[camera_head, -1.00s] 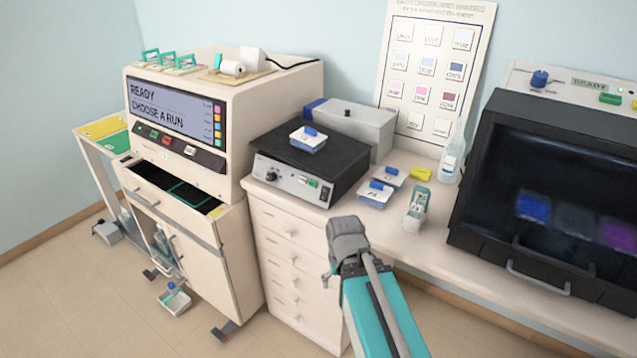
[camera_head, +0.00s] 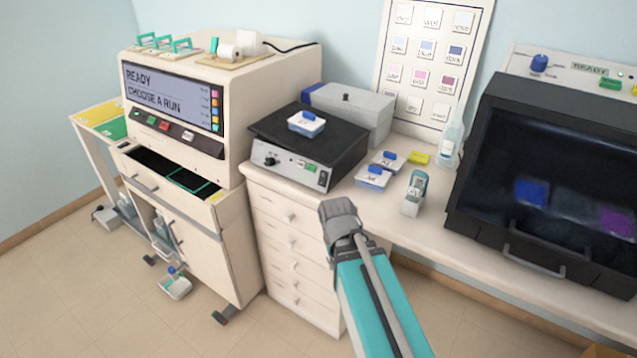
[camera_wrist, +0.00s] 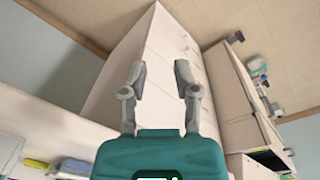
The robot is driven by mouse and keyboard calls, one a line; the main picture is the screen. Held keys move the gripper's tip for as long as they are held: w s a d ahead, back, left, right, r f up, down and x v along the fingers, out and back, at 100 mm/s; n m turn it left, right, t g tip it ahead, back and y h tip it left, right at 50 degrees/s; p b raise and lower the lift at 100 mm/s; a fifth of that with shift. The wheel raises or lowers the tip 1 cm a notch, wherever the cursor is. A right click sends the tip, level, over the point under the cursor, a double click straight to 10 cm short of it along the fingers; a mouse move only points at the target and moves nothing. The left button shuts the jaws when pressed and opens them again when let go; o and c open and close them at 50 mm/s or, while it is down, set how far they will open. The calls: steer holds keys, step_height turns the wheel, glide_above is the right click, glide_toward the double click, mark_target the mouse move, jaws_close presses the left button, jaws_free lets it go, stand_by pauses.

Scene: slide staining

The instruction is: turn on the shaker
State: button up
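The shaker (camera_head: 308,148) is a low box with a black top plate and a grey front panel, on the counter in the head view. Its front carries a dark knob (camera_head: 270,160), a small green button (camera_head: 311,168) and a dark rocker switch (camera_head: 323,178) at the right end. A white dish with a blue clip (camera_head: 306,124) sits on its plate. My gripper (camera_wrist: 159,80) is open and empty in the wrist view, its two fingers apart. In the head view my arm's end is in front of the drawers, below and right of the shaker, not touching it.
A stainer with a screen (camera_head: 172,100) stands left of the shaker, its drawer open. A grey box (camera_head: 352,115) is behind the shaker. Small dishes (camera_head: 371,177), a slide holder (camera_head: 414,193) and a bottle (camera_head: 451,143) stand to its right. A dark-windowed cabinet (camera_head: 560,180) is at far right.

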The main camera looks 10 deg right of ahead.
steer(key=shift+w+a+r+n+t+h+p, duration=0.1)
steer(key=shift+w+r+n+t+h+p, duration=0.2)
steer(key=shift+w, duration=0.25)
steer(key=shift+w+a+r+n+t+h+p, duration=0.1)
steer(key=shift+w+r+n+h, duration=0.1)
steer(key=shift+w+r+h, duration=0.25)
jaws_close()
steer(key=w+a+r+n+t+h+p, duration=0.4)
steer(key=w+a+r+n+t+h, duration=0.2)
steer(key=w+a+r, duration=0.3)
steer(key=shift+w+a+r+n+t, duration=0.2)
steer(key=shift+w+r+n+t, duration=0.6)
steer(key=shift+w+r, duration=1.35)
